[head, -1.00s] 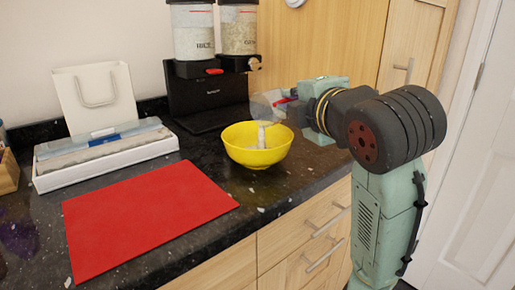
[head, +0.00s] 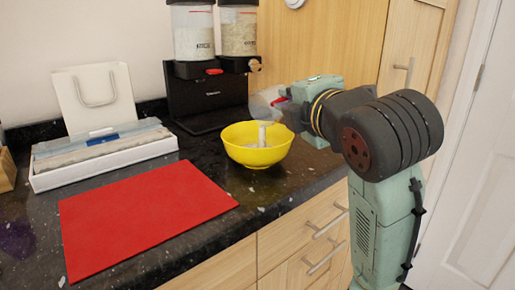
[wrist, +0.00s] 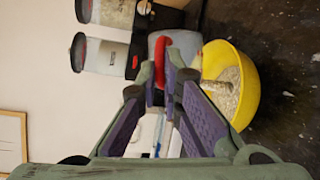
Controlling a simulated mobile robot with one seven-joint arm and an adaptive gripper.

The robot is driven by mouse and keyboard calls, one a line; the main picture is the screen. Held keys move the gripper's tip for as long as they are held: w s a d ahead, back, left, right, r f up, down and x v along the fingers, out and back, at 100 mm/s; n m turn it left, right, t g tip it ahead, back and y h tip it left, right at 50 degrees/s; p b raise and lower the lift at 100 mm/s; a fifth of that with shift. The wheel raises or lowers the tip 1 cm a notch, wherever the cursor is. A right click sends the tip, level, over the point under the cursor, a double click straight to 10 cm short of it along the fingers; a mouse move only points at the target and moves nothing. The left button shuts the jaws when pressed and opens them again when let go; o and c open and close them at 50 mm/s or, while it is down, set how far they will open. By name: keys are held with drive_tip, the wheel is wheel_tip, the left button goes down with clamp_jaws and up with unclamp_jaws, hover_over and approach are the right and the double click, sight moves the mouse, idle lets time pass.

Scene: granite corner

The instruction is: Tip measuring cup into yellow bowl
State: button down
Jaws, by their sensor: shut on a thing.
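The clear measuring cup (head: 263,102) is above the back of the yellow bowl (head: 243,156) and looks tilted. My gripper (head: 286,108) comes from the right and is shut on its red handle, which shows between my fingers in the wrist view (wrist: 161,62). The cup's clear body (wrist: 183,40) is partly hidden by handle and fingers. The yellow bowl also shows in the wrist view (wrist: 247,98), upright on the counter with pale grains inside. A whitish column (head: 262,134) stands between the cup and the grains; I cannot tell if it is falling grain or something solid.
Two grain dispensers (head: 193,33) on a black stand (head: 205,97) are behind the bowl. A red mat (head: 145,215) lies in front left. A white box with wrap (head: 105,163) and a white bag (head: 98,98) are at the left. The counter's front edge is near the bowl.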

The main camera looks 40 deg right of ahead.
drive_tip(key=d+r+m+p, duration=0.1)
drive_tip(key=m+p, duration=0.1)
drive_tip(key=p, duration=0.2)
drive_tip(key=shift+d+g+y, duration=0.3)
drive_tip(key=shift+g+y, duration=0.1)
drive_tip(key=shift+w, duration=0.1)
drive_tip(key=shift+r, duration=0.15)
drive_tip(key=d+m+y+p, duration=0.1)
drive_tip(key=m+p, duration=0.1)
drive_tip(key=p, duration=0.1)
drive_tip(key=d+r+m+g+y+p, duration=0.1)
drive_tip(key=p, duration=0.3)
drive_tip(key=shift+w+d+r+m, duration=0.15)
drive_tip(key=shift+d+m, duration=0.1)
drive_tip(key=shift+m, duration=0.15)
